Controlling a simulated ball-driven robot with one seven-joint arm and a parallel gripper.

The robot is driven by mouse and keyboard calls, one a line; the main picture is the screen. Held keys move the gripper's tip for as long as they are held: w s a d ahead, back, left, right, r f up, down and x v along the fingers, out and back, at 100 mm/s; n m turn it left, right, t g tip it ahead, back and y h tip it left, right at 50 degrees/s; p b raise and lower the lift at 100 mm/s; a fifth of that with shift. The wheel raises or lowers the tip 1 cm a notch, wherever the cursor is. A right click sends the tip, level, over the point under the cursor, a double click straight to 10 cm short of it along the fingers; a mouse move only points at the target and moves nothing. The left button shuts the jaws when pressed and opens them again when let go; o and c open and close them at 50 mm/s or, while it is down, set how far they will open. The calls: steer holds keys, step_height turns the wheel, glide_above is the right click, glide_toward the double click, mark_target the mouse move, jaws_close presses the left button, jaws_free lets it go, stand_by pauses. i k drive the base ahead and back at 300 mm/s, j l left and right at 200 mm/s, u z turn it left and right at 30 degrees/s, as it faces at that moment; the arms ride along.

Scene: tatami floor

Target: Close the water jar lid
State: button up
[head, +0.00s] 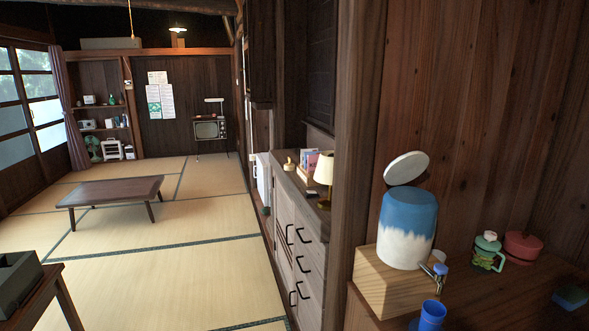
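The water jar (407,230) is a blue and white cylinder with a tap (437,270) low on its front right. It stands on a pale wooden block (388,285) at the right. Its round white lid (407,168) is tilted up above the jar top, raised at the right and lower at the left. Whether a hinge joins lid and jar is not clear. My gripper is not in the head view.
A blue cup (432,315) is below the tap. A green mug (488,252), a red pot (522,246) and a blue item (570,297) are on the counter. Wooden walls stand close behind. A low table (110,190) stands on open tatami at left.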

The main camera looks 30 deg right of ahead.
mark_target(406, 167)
steer(key=i+j+u, duration=0.2)
steer(key=i+u, duration=0.15)
steer(key=i+j+u, duration=0.1)
steer(key=i+u, duration=0.2)
steer(key=i+j+z, duration=0.1)
steer(key=i+z, duration=0.25)
steer(key=i+j+z, duration=0.15)
steer(key=z, duration=0.2)
steer(key=i, duration=0.15)
